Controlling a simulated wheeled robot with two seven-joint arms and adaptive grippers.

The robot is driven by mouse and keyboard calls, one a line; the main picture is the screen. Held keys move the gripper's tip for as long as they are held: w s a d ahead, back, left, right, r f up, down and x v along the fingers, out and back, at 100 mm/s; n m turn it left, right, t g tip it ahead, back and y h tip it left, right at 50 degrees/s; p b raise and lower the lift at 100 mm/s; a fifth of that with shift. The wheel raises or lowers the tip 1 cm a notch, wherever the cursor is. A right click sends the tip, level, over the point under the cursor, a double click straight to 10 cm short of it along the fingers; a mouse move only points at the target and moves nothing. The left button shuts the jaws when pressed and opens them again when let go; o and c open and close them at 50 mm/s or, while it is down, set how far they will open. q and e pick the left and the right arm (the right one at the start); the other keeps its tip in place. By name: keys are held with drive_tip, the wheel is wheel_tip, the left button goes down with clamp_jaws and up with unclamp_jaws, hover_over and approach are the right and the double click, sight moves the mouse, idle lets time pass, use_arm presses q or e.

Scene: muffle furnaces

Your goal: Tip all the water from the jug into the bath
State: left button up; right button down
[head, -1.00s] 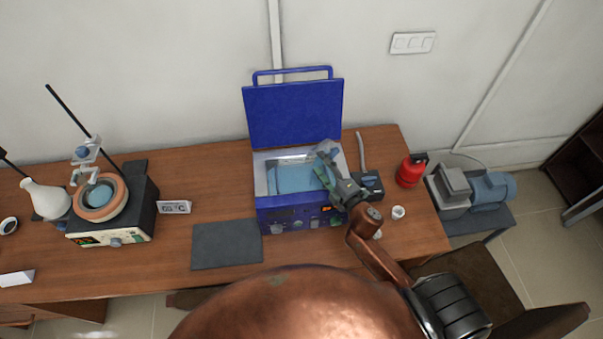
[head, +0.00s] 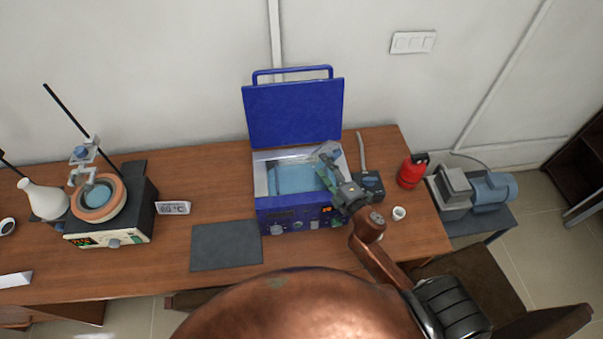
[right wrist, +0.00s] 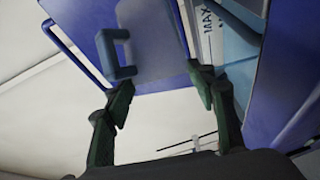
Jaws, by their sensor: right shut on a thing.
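The bath is the open blue box (head: 290,204) on the table, with its lid (head: 293,113) raised and pale blue water (head: 290,179) inside. My right gripper (head: 326,172) comes over its right side from the front. It is shut on the jug (head: 328,152), a small greyish clear vessel that looks tilted over the bath's right part. Its spout and any water left in it cannot be made out. In the right wrist view, my green-padded fingers (right wrist: 162,92) point at the lid and bath, with a "MAX" mark (right wrist: 207,17) at the upper right. My left gripper is out of view.
A dark mat (head: 226,246) lies left of the bath. A small white cup (head: 399,213) and a red container (head: 411,172) are at the right. A heating unit (head: 110,231) with a bowl and a white flask (head: 43,200) stand left.

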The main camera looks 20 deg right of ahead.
drive_tip(key=shift+w+a+r, duration=0.2)
drive_tip(key=shift+w+a, duration=0.35)
drive_tip(key=shift+w, duration=0.3)
drive_tip(key=shift+w+f, duration=0.2)
drive_tip(key=shift+w, duration=0.05)
drive_tip(key=shift+s, duration=0.25)
drive_tip(key=shift+s+d+f+n+b, duration=0.1)
drive_tip(key=shift+s+n+b, duration=0.25)
drive_tip(key=shift+b, duration=0.4)
drive_tip(key=shift+s, duration=0.2)
drive_tip(key=shift+s+d+r, duration=0.35)
drive_tip(key=shift+s, duration=0.2)
drive_tip(key=shift+w+a, duration=0.2)
drive_tip(key=shift+w, duration=0.15)
drive_tip(key=shift+s+d+f, duration=0.25)
drive_tip(key=shift+s+d, duration=0.05)
drive_tip(key=shift+s, duration=0.1)
drive_tip(key=shift+w+a+r, duration=0.15)
drive_tip(key=shift+a+r, duration=0.05)
drive_tip(key=shift+r, duration=0.05)
drive_tip(key=shift+w+a+p, duration=0.15)
drive_tip(key=shift+w+p, duration=0.15)
drive_tip(key=shift+w, duration=0.05)
drive_tip(key=shift+w+f, duration=0.1)
drive_tip(key=shift+f, duration=0.1)
drive_tip(key=shift+w, duration=0.1)
